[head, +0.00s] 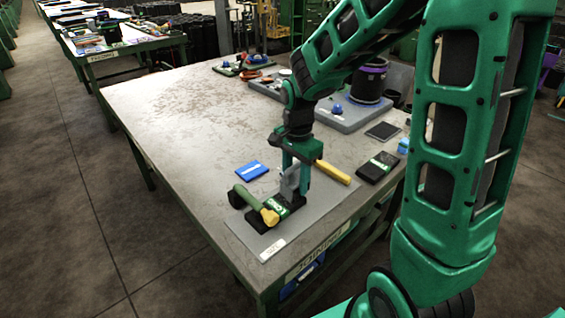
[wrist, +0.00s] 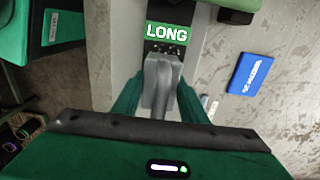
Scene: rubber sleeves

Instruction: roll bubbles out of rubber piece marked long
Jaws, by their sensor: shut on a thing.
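The black rubber piece marked LONG (head: 284,206) lies on a grey mat (head: 234,219) near the table's front corner. Its green LONG label (wrist: 167,34) faces up in the wrist view. My gripper (head: 293,182) points down over the far end of this piece. It is shut on a grey metal tool part (wrist: 162,82), whose tip is close to the label; I cannot tell if it touches the rubber. A yellow handle (head: 333,172) shows behind my gripper; its link to the grey part is hidden.
A blue card (head: 251,171) lies left of my gripper, also in the wrist view (wrist: 250,73). A black piece with a green label (head: 377,167) lies to the right. A grey tray (head: 345,117) with a dark pot (head: 369,84) stands behind. The table's left side is clear.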

